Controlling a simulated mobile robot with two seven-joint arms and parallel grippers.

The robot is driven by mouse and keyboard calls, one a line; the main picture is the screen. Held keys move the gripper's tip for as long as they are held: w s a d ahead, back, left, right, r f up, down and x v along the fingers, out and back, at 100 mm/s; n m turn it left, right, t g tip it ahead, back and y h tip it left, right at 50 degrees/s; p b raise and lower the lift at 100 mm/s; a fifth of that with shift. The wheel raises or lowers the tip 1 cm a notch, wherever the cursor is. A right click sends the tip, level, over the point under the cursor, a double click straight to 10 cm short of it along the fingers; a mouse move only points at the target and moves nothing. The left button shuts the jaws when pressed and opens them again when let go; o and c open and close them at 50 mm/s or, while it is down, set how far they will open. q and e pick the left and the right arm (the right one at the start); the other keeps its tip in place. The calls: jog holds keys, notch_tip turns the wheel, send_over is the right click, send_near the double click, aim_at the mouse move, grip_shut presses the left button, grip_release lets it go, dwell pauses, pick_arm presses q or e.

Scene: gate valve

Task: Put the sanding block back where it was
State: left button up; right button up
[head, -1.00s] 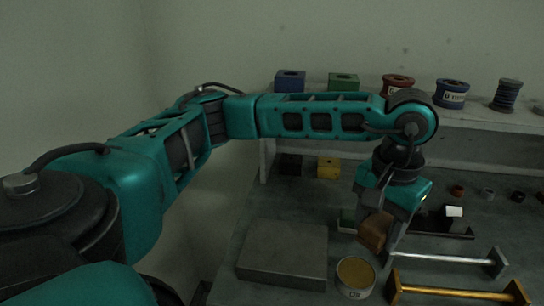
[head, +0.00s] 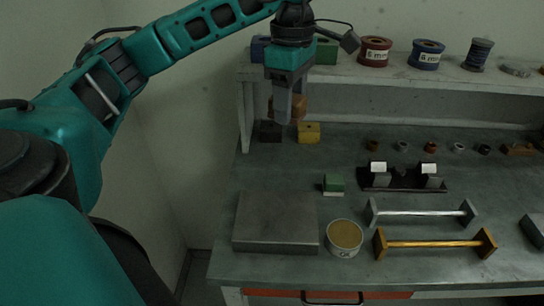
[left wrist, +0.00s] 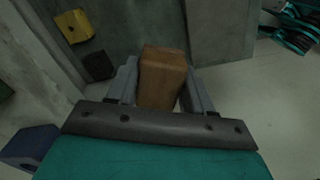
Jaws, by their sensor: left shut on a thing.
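My left gripper (head: 284,118) points down at the back left of the bench, below the shelf edge. It is shut on a brown block, taken as the sanding block (head: 299,107), held up clear of the bench. In the left wrist view the block (left wrist: 162,80) sits upright between the two fingers (left wrist: 160,92). In the head view the gripper partly hides it. A black block (head: 270,132) and a yellow block (head: 309,132) stand on the bench beneath. My right gripper is not in view.
A grey plate (head: 276,222), a round tin (head: 344,237), a green block (head: 333,184), a dark rack (head: 402,183), a silver bar (head: 420,212) and a gold bar (head: 434,244) occupy the bench. Spools stand on the shelf (head: 480,84). Bench between the yellow and green blocks is clear.

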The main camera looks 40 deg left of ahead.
pick_arm(q)
jog(key=a+n, duration=0.1)
jog(key=a+r+n, duration=0.1)
jog(key=n, duration=0.1)
jog(key=a+r+n, duration=0.1)
jog(key=shift+s+r+n, duration=0.15)
jog(key=shift+s+n, duration=0.2)
jog(key=shift+n, duration=0.05)
jog(key=b, duration=0.3)
send_near(274, 179)
jog(key=shift+s+f, duration=0.1)
jog(key=shift+f, duration=0.7)
jog(key=shift+f+b, duration=0.35)
jog(key=shift+f, duration=2.1)
jog(key=shift+f, duration=0.2)
jog(key=o, duration=1)
